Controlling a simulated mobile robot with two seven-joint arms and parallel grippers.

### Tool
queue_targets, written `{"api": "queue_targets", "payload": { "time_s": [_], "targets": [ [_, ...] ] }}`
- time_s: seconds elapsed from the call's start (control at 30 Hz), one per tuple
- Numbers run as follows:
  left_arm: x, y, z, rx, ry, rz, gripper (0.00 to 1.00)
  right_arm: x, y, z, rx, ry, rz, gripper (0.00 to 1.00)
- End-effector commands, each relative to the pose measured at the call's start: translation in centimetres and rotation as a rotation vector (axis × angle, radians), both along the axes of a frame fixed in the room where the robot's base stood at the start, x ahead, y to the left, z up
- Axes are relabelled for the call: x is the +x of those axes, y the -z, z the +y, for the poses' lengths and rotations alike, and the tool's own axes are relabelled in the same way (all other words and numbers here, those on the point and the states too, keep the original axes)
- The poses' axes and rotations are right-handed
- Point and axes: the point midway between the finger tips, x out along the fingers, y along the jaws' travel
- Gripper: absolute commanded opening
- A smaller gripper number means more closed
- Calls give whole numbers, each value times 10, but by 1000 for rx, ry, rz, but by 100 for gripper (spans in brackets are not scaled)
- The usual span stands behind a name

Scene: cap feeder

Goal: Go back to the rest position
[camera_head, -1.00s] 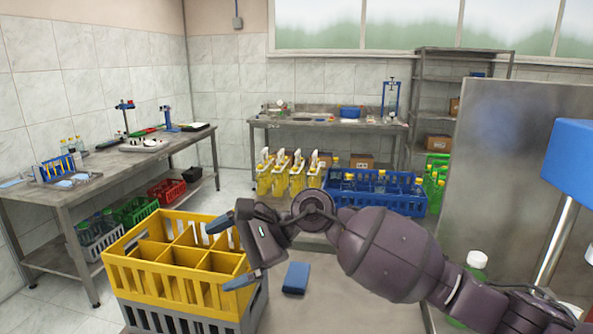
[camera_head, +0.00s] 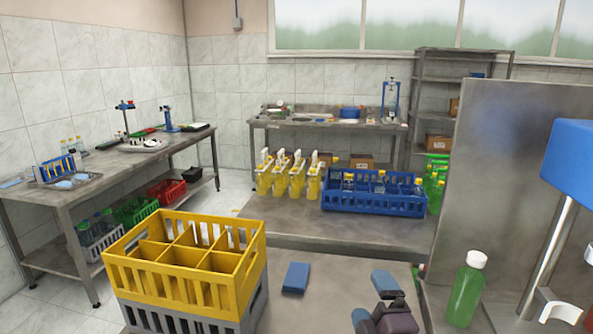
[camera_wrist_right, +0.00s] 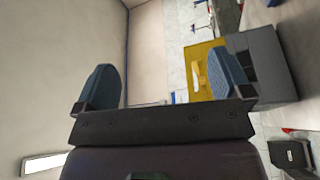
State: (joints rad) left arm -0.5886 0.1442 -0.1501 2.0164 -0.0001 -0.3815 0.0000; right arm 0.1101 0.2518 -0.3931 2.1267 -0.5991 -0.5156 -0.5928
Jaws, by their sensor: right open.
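My right gripper (camera_head: 373,301) shows at the bottom of the head view, right of the middle, with blue fingertips. It is open, and nothing is between its fingers. In the right wrist view its two blue fingers (camera_wrist_right: 162,82) stand wide apart. It is to the right of the yellow crate (camera_head: 190,277) and apart from it. Most of my right arm is out of the head view. My left gripper is in neither view.
A blue block (camera_head: 296,278) lies on the near metal surface between the crate and my right gripper. A green bottle with a white cap (camera_head: 466,290) stands at the right, near a metal panel (camera_head: 510,180). A blue crate of bottles (camera_head: 373,202) stands farther back.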

Motion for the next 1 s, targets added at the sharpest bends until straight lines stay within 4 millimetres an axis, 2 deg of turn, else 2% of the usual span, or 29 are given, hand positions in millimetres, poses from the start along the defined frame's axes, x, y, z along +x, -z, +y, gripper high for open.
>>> {"api": "queue_targets", "payload": {
  "time_s": [0.03,0.2,0.27,0.4,0.6,1.0],
  "targets": [
    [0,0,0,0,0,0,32,-12,20,-18,83,56,99,97],
    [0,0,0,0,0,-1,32,-62,83,-71,368,260,426,97],
    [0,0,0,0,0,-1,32,-86,104,-87,462,338,536,97],
    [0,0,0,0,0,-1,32,-147,145,-114,664,523,774,97],
    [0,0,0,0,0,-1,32,-212,173,-131,833,711,983,97],
    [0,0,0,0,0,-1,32,-300,189,-142,1010,961,1224,97]
  ]
}}
